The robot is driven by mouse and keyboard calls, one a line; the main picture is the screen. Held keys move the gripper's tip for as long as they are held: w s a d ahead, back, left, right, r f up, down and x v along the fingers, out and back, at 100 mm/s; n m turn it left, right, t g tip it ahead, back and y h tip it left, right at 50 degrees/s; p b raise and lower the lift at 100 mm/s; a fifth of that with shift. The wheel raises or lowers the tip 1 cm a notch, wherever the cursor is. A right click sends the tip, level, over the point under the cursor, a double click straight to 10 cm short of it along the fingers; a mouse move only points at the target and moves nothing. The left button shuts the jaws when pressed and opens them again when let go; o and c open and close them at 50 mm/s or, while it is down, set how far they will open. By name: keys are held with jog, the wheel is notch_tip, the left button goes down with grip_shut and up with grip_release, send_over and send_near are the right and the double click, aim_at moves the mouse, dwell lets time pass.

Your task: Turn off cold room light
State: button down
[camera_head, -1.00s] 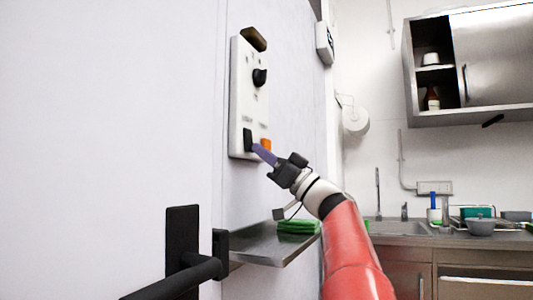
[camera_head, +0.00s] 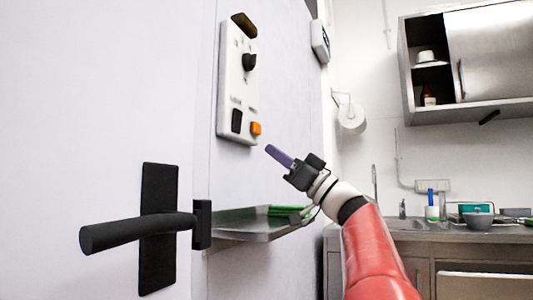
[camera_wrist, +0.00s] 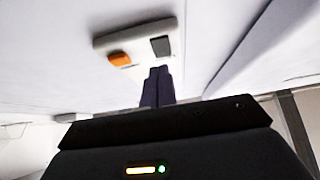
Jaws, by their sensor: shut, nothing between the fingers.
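A white control panel (camera_head: 236,85) is mounted on the pale wall in the head view. It has a black knob (camera_head: 249,62) near the top, a black rocker switch (camera_head: 237,120) at the lower left and an orange switch (camera_head: 256,128) beside it. The wrist view shows the panel (camera_wrist: 140,36) with the black switch (camera_wrist: 161,46) and the orange switch (camera_wrist: 120,59). My gripper (camera_head: 272,150) is shut and empty, its purple fingers below and right of the switches, apart from the panel. The closed fingers also show in the wrist view (camera_wrist: 158,74).
A black door handle (camera_head: 140,230) juts out at the lower left. A metal shelf (camera_head: 240,227) with green items sticks out below the panel. A counter with a sink and bowls stands at the right, under a metal wall cabinet (camera_head: 500,55).

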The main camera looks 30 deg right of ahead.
jog(key=f, duration=0.1)
jog(key=s+d+f, duration=0.1)
jog(key=s+f+b, duration=0.1)
jog(key=shift+s+d+f, duration=0.1)
jog(key=shift+d+f, duration=0.2)
jog(key=shift+d, duration=0.1)
